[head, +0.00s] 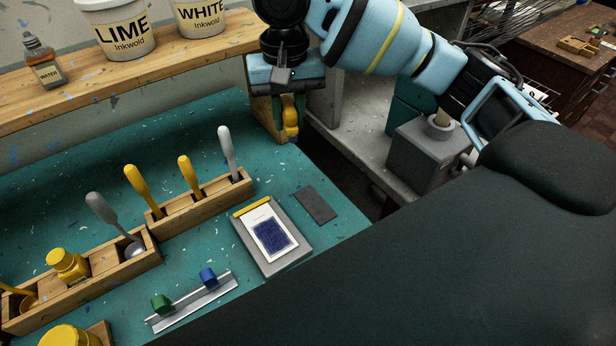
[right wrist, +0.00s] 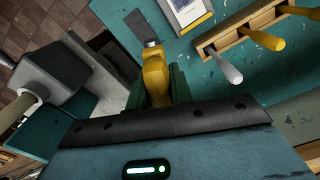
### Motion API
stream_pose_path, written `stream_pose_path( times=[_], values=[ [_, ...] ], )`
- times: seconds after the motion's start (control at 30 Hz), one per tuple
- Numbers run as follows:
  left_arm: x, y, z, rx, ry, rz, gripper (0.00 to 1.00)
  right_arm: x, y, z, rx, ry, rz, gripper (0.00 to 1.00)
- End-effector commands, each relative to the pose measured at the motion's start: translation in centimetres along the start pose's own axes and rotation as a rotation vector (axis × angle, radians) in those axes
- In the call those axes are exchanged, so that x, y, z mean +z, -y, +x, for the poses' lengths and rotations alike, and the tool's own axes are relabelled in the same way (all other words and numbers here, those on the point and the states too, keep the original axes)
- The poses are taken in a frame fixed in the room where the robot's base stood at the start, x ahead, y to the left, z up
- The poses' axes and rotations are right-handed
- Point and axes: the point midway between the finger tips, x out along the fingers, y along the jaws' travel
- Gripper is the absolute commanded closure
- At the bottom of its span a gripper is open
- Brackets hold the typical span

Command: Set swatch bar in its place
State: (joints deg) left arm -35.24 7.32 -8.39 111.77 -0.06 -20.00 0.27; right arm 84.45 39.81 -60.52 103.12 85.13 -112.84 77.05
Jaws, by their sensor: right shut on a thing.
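My right gripper (head: 290,115) hangs over the back right edge of the teal table, shut on a yellow-handled tool (head: 291,128). In the right wrist view the yellow handle (right wrist: 156,80) sits between the fingers, with a small grey tip (right wrist: 151,44) beyond it. I cannot tell which thing is the swatch bar. A metal rail (head: 192,302) with a green block (head: 161,304) and a blue block (head: 208,277) lies at the front. A grey board (head: 285,261) bears a white card (head: 268,231) with a dark blue patch and a yellow strip (head: 252,207) along its top. My left gripper is out of view.
Wooden racks (head: 203,206) hold yellow and grey-handled tools. A dark flat plate (head: 316,205) lies right of the board. A shelf (head: 190,55) with ink tubs stands behind. A grey block (head: 428,160) stands beyond the table. Teal surface is clear behind the racks.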

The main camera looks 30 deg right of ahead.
Motion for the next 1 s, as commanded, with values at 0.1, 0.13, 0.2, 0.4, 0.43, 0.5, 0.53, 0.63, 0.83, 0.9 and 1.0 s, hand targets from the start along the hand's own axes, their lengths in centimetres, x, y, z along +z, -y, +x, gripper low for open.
stream_pose_path(
  times=[0.1, 0.13, 0.2, 0.4, 0.43, 0.5, 0.53, 0.63, 0.83, 0.9, 1.0],
  values=[
    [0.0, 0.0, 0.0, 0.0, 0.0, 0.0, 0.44, -0.1, -0.2, 0.9, -0.001, 0.003, -0.013, 1.0],
    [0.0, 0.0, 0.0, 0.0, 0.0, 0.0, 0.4, -0.1, -0.3, 1.5, -0.002, 0.004, -0.023, 1.0],
    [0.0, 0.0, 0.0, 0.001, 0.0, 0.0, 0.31, -0.2, -0.7, 3.4, -0.005, 0.007, -0.056, 1.0],
    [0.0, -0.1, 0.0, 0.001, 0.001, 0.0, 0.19, 0.0, -2.5, 10.4, -0.012, 0.001, -0.204, 1.0],
    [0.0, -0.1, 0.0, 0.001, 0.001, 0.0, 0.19, 0.1, -2.8, 11.4, -0.011, -0.001, -0.226, 1.0],
    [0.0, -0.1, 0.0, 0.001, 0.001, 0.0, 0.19, 0.3, -3.4, 13.3, -0.01, -0.007, -0.277, 1.0],
    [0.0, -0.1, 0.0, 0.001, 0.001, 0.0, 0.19, 0.4, -3.7, 14.0, -0.01, -0.01, -0.295, 1.0],
    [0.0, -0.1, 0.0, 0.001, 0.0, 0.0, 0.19, 0.7, -4.3, 15.7, -0.006, -0.018, -0.344, 1.0],
    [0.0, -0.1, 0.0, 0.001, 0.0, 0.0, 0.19, 0.9, -4.7, 16.8, -0.004, -0.025, -0.38, 1.0],
    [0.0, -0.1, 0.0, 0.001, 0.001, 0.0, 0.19, 0.9, -4.7, 16.8, -0.004, -0.025, -0.38, 1.0],
    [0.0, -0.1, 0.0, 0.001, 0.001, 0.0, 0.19, 0.9, -4.7, 16.8, -0.004, -0.025, -0.38, 1.0]
  ],
)
